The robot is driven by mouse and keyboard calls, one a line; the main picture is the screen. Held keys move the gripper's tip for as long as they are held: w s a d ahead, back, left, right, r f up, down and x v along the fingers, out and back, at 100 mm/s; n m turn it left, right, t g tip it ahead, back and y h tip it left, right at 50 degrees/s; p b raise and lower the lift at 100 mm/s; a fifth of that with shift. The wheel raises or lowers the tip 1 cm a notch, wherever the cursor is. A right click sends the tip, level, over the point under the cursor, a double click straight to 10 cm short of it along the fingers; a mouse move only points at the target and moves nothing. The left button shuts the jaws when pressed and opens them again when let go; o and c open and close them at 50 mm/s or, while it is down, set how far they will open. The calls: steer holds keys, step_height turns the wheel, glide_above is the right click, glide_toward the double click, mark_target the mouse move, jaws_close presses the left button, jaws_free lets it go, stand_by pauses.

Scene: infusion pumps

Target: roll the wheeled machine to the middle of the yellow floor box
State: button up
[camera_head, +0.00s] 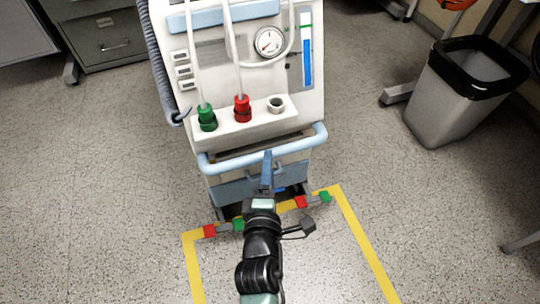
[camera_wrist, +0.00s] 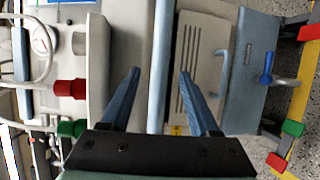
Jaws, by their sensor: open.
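The wheeled machine (camera_head: 215,75) is a white cabinet with a gauge, red and green knobs, a hose and a light blue handle bar (camera_head: 300,146) across its front. The bar also shows in the wrist view (camera_wrist: 161,60). The machine stands at the far edge of the yellow floor box (camera_head: 362,241), its front feet with red and green ends along the far tape line. My gripper (camera_head: 267,158) is at the machine's front. In the wrist view my gripper (camera_wrist: 160,74) is open, with one blue finger on each side of the bar and gaps between. My arm hides part of the machine's base and the box.
A grey bin with a black liner (camera_head: 447,105) stands at the right. A grey cabinet (camera_head: 105,45) is at the upper left, and table legs (camera_head: 525,242) show at the right edge. The floor inside the box and to both sides is clear where visible.

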steer(key=shift+w+d+f+b, duration=0.15)
steer(key=shift+w+b, duration=0.15)
steer(key=shift+w, duration=0.55)
steer(key=shift+w+f+b, duration=0.2)
steer(key=shift+w+b, duration=0.1)
steer(key=shift+w, duration=0.6)
steer(key=shift+w+d+f+b, duration=0.15)
steer(key=shift+w+b, duration=0.15)
steer(key=shift+w, duration=0.55)
jaws_close()
